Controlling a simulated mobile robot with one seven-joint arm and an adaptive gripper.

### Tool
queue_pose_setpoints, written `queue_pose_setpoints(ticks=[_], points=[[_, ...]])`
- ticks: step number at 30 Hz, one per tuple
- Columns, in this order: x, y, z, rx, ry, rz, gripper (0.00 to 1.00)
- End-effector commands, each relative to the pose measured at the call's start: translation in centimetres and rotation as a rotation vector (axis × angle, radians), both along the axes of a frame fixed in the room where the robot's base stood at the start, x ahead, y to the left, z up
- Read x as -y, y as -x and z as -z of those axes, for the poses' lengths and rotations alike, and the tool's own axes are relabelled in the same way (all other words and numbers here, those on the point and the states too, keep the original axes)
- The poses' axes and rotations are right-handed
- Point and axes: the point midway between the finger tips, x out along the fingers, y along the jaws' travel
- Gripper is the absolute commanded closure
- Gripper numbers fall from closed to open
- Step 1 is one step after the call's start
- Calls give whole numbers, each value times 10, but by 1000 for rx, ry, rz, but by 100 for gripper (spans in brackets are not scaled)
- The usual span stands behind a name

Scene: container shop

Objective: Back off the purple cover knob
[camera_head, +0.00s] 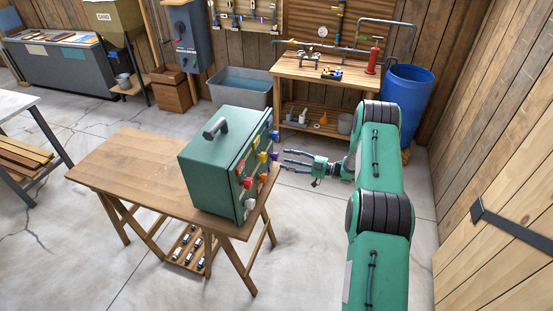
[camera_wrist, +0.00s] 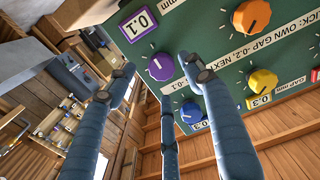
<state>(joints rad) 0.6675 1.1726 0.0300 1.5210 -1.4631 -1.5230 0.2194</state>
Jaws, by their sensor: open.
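The purple knob (camera_wrist: 160,67) sits on the green panel of a box, beside a purple-framed label reading 0.1 (camera_wrist: 142,22). In the head view the green box (camera_head: 213,160) stands on a wooden table, its knobbed side facing right toward my gripper (camera_head: 288,160). The purple knob shows small there (camera_head: 273,156). My gripper (camera_wrist: 150,85) is open, with nothing between its fingers. In the wrist view the purple knob appears between the fingertips, but I cannot tell any contact; in the head view the fingers are a little apart from the panel.
Orange (camera_wrist: 253,17), yellow (camera_wrist: 263,81) and blue (camera_wrist: 191,112) knobs sit near the purple one on the panel. The wooden table (camera_head: 130,165) is bare left of the box. A workbench (camera_head: 325,72) and blue barrel (camera_head: 408,90) stand behind my arm.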

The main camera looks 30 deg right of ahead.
Motion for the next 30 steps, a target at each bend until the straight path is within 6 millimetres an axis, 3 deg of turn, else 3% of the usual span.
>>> queue_pose_setpoints(ticks=[9, 26, 30], points=[[-33, -32, 1, -1, 0, -2, 48], [-42, -42, 0, 0, 0, 0, 48], [-42, -42, 0, 0, 0, 0, 75]])
